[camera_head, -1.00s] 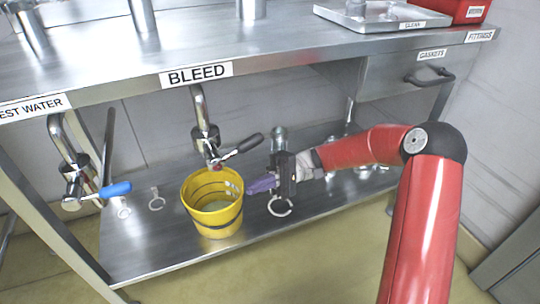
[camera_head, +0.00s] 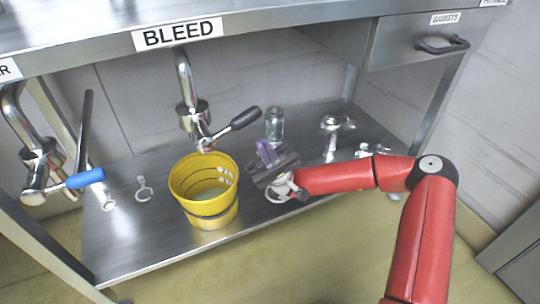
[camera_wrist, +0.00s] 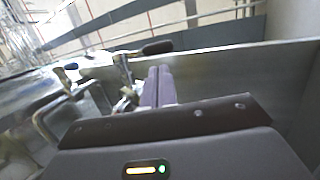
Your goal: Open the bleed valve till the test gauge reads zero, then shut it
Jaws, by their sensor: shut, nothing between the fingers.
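The bleed valve (camera_head: 196,122) hangs under the table edge below the BLEED label (camera_head: 179,32). Its black-gripped lever (camera_head: 243,118) points right and slightly up. A yellow bucket (camera_head: 204,196) stands on the lower shelf below the outlet, with some liquid in it. My gripper (camera_head: 266,152) is right of the bucket and below the lever, apart from both, its purple fingers together and empty. In the wrist view the closed fingers (camera_wrist: 158,86) point toward a black lever grip (camera_wrist: 157,47). The test gauge is not in view.
A blue-handled valve (camera_head: 85,178) hangs at the left. A glass jar (camera_head: 274,127) and metal taps (camera_head: 332,135) stand on the shelf behind my gripper. A drawer labelled GASKETS (camera_head: 420,40) is at the upper right.

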